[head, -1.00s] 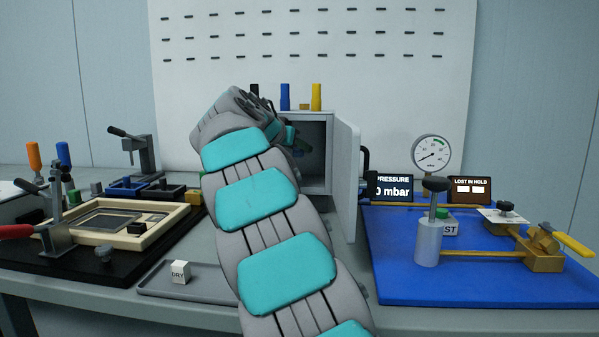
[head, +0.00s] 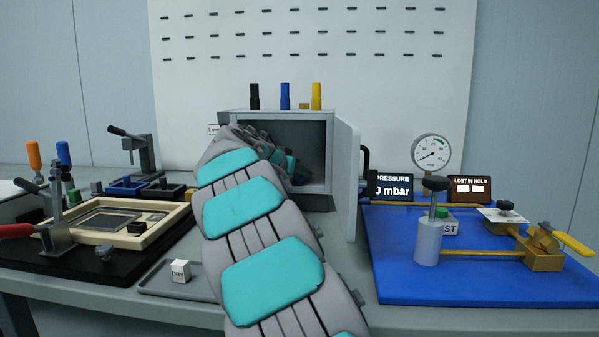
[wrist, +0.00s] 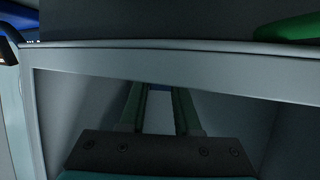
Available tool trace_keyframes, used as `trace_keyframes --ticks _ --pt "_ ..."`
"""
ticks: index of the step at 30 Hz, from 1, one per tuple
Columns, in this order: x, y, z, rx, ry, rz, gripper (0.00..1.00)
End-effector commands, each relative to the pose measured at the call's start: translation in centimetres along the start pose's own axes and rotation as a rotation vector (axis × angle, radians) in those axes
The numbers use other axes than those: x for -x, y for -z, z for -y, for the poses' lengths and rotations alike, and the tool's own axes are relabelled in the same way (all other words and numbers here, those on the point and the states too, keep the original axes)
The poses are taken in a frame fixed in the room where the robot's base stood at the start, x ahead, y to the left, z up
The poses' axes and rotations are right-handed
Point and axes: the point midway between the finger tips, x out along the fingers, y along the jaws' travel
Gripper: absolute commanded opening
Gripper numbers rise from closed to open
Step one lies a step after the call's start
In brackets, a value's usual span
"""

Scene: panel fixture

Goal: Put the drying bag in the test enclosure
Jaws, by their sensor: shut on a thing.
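The test enclosure (head: 322,117) is a grey box at the back centre, with its door (head: 347,185) swung open to the right. My gripper (head: 301,179) reaches into its opening, mostly hidden by my own arm. In the wrist view, the two green fingers (wrist: 159,92) point inside past the enclosure's front frame (wrist: 180,62). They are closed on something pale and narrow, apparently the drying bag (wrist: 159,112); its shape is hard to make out. A grey tray (head: 207,291) at the front left carries a small white block marked DRY (head: 180,271).
A blue mat (head: 400,280) with a metal cylinder, gauge (head: 431,152) and brass fittings lies to the right. A wooden frame fixture (head: 165,228) with clamps stands left. Black, blue and yellow posts (head: 316,96) stand on the enclosure. The open door bounds the right side.

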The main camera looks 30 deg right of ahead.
Motion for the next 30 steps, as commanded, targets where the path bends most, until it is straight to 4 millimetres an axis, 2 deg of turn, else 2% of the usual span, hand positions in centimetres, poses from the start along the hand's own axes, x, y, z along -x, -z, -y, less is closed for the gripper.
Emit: trace_keyframes --ticks 9,10,18,28,30 --pt "-0.08 -0.25 -0.02 -0.001 0.0 -0.001 0.0" --pt "-0.06 -0.21 -0.02 -0.001 0.0 -0.001 0.32" --pt "-0.01 -0.1 -0.03 -0.001 0.0 -0.001 0.61" --pt "0.16 0.3 -0.03 0.0 0.0 0.0 0.61" --pt "0.91 0.12 -0.01 -0.001 0.001 -0.002 0.61"
